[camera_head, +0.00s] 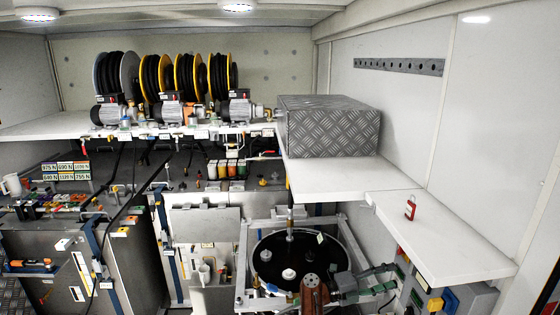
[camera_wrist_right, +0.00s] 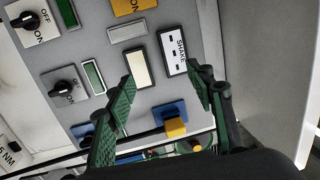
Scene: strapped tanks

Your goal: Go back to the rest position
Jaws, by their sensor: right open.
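My right gripper (camera_head: 391,277) is low in the head view, right of the round black tank top (camera_head: 265,248), its fingers pointing right toward the control panel below the white shelf. In the right wrist view the gripper (camera_wrist_right: 160,74) has its two green-padded fingers spread apart with nothing between them. Behind them is the grey control panel (camera_wrist_right: 85,60) with ON/OFF knobs, a label reading SHAKE (camera_wrist_right: 173,51) and a yellow-and-blue knob (camera_wrist_right: 175,127). Whether the fingers touch the panel cannot be told. My left gripper is not in view.
A white shelf (camera_head: 440,240) with a small red padlock-like item (camera_head: 410,209) overhangs the panel. A metal frame (camera_head: 242,270) surrounds the tank. A diamond-plate box (camera_head: 330,130) sits on the upper shelf. Hose reels (camera_head: 160,75) stand at the back.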

